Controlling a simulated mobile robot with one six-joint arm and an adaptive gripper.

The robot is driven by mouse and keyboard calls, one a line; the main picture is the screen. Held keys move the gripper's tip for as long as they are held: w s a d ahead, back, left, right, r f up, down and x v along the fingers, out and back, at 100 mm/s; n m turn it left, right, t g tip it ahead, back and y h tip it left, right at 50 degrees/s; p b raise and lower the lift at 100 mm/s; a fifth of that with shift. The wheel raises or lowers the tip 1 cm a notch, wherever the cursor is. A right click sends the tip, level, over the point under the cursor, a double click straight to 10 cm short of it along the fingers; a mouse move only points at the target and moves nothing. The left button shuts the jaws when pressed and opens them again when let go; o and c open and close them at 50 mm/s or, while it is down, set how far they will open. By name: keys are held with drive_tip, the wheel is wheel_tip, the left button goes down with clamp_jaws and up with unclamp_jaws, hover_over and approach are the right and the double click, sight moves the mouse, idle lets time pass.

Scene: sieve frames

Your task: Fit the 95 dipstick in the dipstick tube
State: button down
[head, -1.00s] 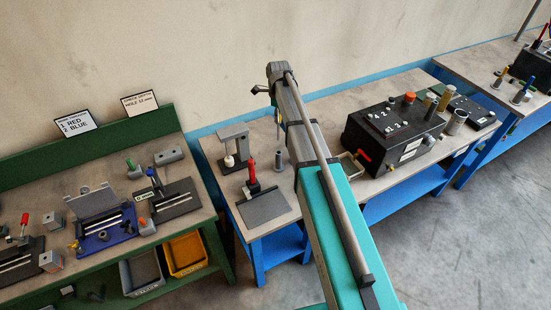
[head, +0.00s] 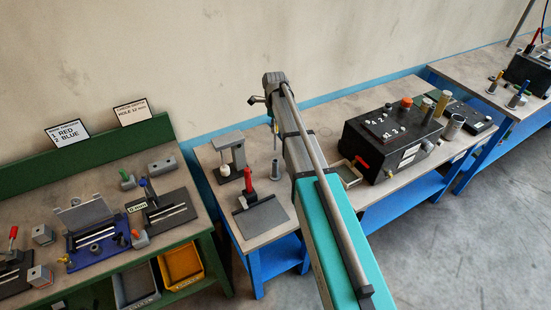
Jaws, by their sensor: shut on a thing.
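My gripper (head: 275,117) is mostly hidden beside my arm, above the middle blue bench. It appears shut on a thin hanging piece with a yellow part, the dipstick (head: 275,128); its number cannot be read. Its lower end is too fine to make out. A small grey upright tube with a wider base (head: 276,171) stands on the bench below it, probably the dipstick tube. The dipstick appears apart from this tube, above it in the picture; how far apart in depth I cannot tell.
Left of the tube stand a red-handled clamp on a dark plate (head: 261,217) and a grey stand with a white piece (head: 230,155). A black control box (head: 393,143) and several cylinders stand to the right. A green bench (head: 130,262) with fixtures is at left.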

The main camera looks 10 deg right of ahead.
sight(275, 146)
drive_tip(key=shift+f+b, duration=5.35)
drive_tip(key=shift+f, duration=0.4)
drive_tip(key=shift+f+b, duration=1.9)
drive_tip(key=shift+b, duration=0.05)
drive_tip(key=shift+f+b, duration=0.3)
drive_tip(key=shift+c, duration=2.3)
unclamp_jaws()
drive_tip(key=shift+r, duration=0.1)
wheel_tip(275, 146, up, 12)
drive_tip(key=p, duration=1.2)
drive_tip(key=shift+r+p, duration=0.25)
drive_tip(key=shift+p, duration=0.1)
